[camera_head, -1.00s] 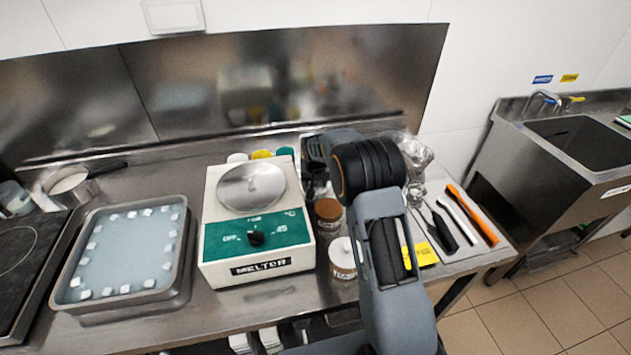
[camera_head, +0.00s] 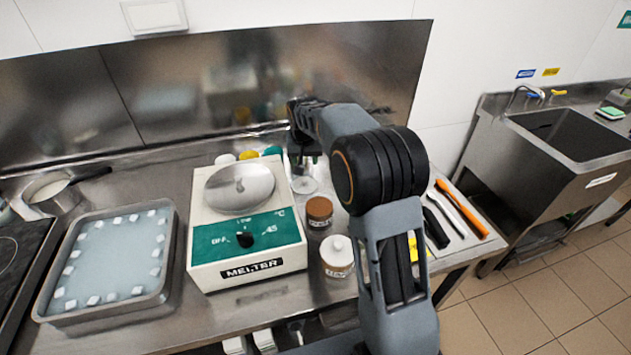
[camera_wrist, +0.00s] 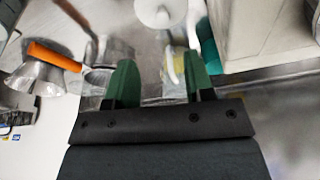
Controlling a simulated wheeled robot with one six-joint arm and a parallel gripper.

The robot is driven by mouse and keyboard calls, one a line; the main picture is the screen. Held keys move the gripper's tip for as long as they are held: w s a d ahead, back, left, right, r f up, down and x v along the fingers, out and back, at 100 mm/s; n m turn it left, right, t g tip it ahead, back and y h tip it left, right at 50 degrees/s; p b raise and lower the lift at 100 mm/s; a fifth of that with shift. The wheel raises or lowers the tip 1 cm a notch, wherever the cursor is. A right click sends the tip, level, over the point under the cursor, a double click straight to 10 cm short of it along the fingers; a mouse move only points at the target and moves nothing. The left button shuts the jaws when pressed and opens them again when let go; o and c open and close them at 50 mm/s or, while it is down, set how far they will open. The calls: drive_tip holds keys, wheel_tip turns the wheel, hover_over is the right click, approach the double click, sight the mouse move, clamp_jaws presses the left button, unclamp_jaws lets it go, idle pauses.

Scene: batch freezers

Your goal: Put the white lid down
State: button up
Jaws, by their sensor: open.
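A small pale round disc, which looks like the white lid (camera_head: 304,185), lies on the steel counter behind the brown-topped jar, right of the melter. In the wrist view a white round lid with a central knob (camera_wrist: 160,12) shows at the top edge, beyond the fingertips; I cannot tell for certain that it is the same piece. My gripper (camera_head: 307,160) is over the back of the counter. In the wrist view its green fingers (camera_wrist: 158,78) are apart, with no lid between them.
The melter (camera_head: 248,245) stands to the left. A brown-topped jar (camera_head: 320,212) and a white-topped jar (camera_head: 337,258) stand beside it. A tray with white cubes (camera_head: 165,280) is further left. Tools with dark, white and orange handles (camera_head: 462,210) lie at right.

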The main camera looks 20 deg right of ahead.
drive_tip(key=s+r+n, duration=0.1)
drive_tip(key=s+r, duration=0.2)
drive_tip(key=s, duration=0.5)
drive_tip(key=s+r, duration=0.4)
drive_tip(key=s, duration=0.5)
drive_tip(key=s+f+n, duration=0.1)
drive_tip(key=s+f, duration=0.2)
drive_tip(key=s, duration=1)
drive_tip(key=shift+d+f+t+y, duration=0.25)
drive_tip(key=shift+f+t+y, duration=0.05)
drive_tip(key=shift+t, duration=0.1)
drive_tip(key=shift+c, duration=0.4)
drive_tip(key=shift+s+a+n, duration=0.1)
drive_tip(key=shift+s+n, duration=0.05)
drive_tip(key=shift+n, duration=0.15)
